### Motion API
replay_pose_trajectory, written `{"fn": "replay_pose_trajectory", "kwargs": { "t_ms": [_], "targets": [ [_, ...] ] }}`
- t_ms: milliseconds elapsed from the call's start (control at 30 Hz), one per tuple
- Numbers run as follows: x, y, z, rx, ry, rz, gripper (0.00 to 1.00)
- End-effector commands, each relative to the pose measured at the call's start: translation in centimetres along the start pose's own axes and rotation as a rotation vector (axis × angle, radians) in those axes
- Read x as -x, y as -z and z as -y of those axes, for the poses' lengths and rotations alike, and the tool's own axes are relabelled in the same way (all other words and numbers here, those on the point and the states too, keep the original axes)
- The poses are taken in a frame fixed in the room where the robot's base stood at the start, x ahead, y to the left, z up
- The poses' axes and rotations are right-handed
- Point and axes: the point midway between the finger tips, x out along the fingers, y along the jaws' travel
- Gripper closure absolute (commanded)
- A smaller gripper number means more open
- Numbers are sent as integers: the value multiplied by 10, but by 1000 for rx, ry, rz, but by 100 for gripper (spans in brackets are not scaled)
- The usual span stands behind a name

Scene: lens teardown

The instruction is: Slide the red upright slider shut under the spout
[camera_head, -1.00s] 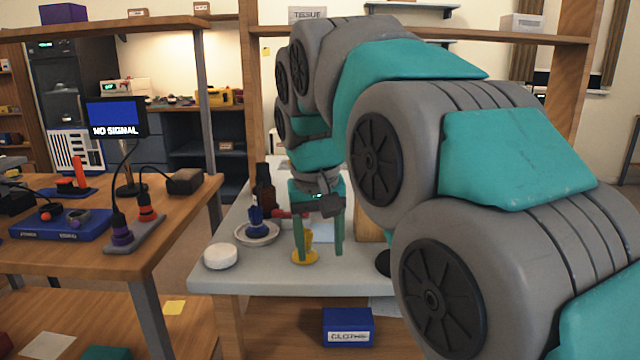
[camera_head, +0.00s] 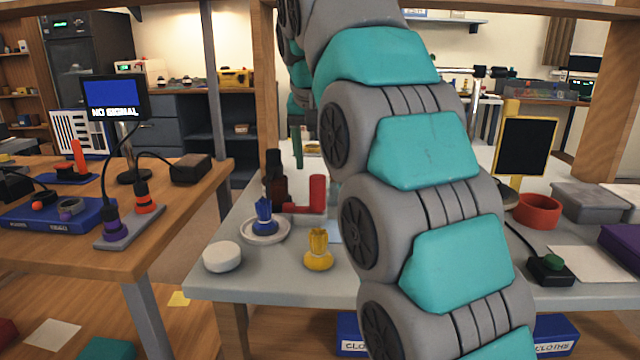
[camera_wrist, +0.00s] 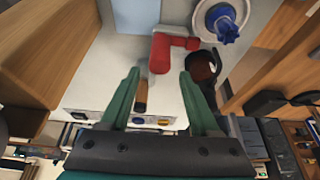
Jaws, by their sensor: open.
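A red part (camera_head: 317,193) with an upright cylinder and a low sideways arm stands on the grey table beside dark brown bottles (camera_head: 273,180). I take it for the red slider; I cannot make out a spout. In the wrist view the red part (camera_wrist: 160,54) lies just beyond my fingertips, roughly in line with the gap between them. My gripper (camera_wrist: 159,76) is open, its two green fingers apart. I see no contact with the red part. In the head view one green finger shows behind the bottles; my arm hides the rest.
A blue crown-topped piece (camera_head: 264,217) sits on a white dish (camera_head: 285,232). A yellow one (camera_head: 318,252) and a white puck (camera_head: 221,256) stand near the front edge. A red bowl (camera_head: 538,209) and a black panel (camera_head: 526,146) are at right. A wooden block (camera_wrist: 35,55) is in the wrist view.

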Motion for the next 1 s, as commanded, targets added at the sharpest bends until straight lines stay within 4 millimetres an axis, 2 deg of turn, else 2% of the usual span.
{"fn": "replay_pose_trajectory", "kwargs": {
  "t_ms": [67, 500, 867, 1000],
  "targets": [
    [-16, -3, 0, 1, -1, 3, 38],
    [-55, -1, 0, 1, -2, 2, 38],
    [-62, 0, 0, 1, 0, 0, 38],
    [-62, 0, 0, 1, -1, 0, 52]
  ]
}}
